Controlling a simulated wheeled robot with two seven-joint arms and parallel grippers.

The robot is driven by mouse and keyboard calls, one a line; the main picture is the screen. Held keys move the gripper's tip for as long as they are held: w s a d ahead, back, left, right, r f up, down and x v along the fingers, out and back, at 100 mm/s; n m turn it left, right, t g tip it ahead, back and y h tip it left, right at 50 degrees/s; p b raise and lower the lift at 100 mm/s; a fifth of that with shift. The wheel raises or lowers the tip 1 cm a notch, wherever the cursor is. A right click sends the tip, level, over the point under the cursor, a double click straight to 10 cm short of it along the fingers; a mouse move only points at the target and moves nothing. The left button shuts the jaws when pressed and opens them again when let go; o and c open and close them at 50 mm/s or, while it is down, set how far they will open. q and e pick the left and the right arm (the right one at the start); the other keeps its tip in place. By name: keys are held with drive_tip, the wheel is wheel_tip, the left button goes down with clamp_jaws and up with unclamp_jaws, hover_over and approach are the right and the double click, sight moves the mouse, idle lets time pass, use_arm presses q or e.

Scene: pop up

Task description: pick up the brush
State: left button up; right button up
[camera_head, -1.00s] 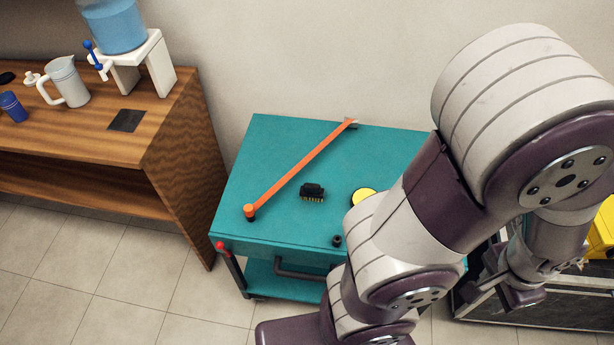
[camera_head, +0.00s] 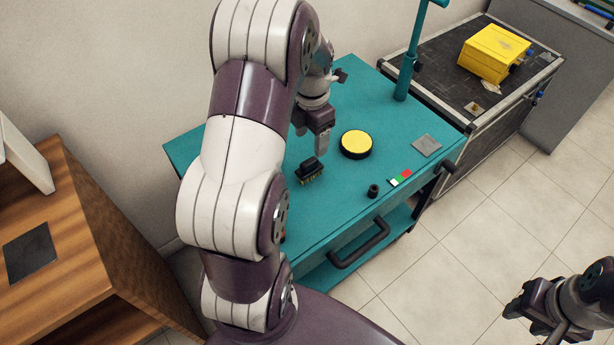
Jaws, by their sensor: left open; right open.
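The brush (camera_head: 311,171) is a small black block with tan bristles along its lower front side. It lies on the teal cart top (camera_head: 350,210). My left gripper (camera_head: 311,138) is open and points down, just behind the brush in the picture. I see no contact between them, and its height above the cart is hard to judge. My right gripper (camera_head: 528,308) is open at the lower right, over the floor and far from the brush.
On the cart are a yellow-topped black disc (camera_head: 356,144), a small black cylinder (camera_head: 373,190), a coloured strip (camera_head: 400,178), a grey square (camera_head: 427,145) and a teal post (camera_head: 411,60). A black case (camera_head: 490,95) with a yellow box (camera_head: 494,53) stands behind right.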

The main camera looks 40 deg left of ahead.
sight(309, 161)
use_arm(q)
drive_tip(key=f, duration=0.8)
drive_tip(key=f+b, duration=0.1)
drive_tip(key=f, duration=0.2)
drive_tip(key=shift+a+f, duration=0.25)
drive_tip(key=shift+f, duration=0.15)
clamp_jaws()
wheel_tip(309, 161, up, 4)
drive_tip(key=shift+r+p, duration=0.1)
drive_tip(key=shift+p, duration=0.2)
drive_tip(key=w+d+r, duration=0.5)
drive_tip(key=w+r, duration=0.2)
drive_tip(key=w, duration=0.3)
drive_tip(key=shift+w, duration=0.3)
drive_tip(key=c, duration=0.7)
unclamp_jaws()
drive_tip(key=c, duration=0.3)
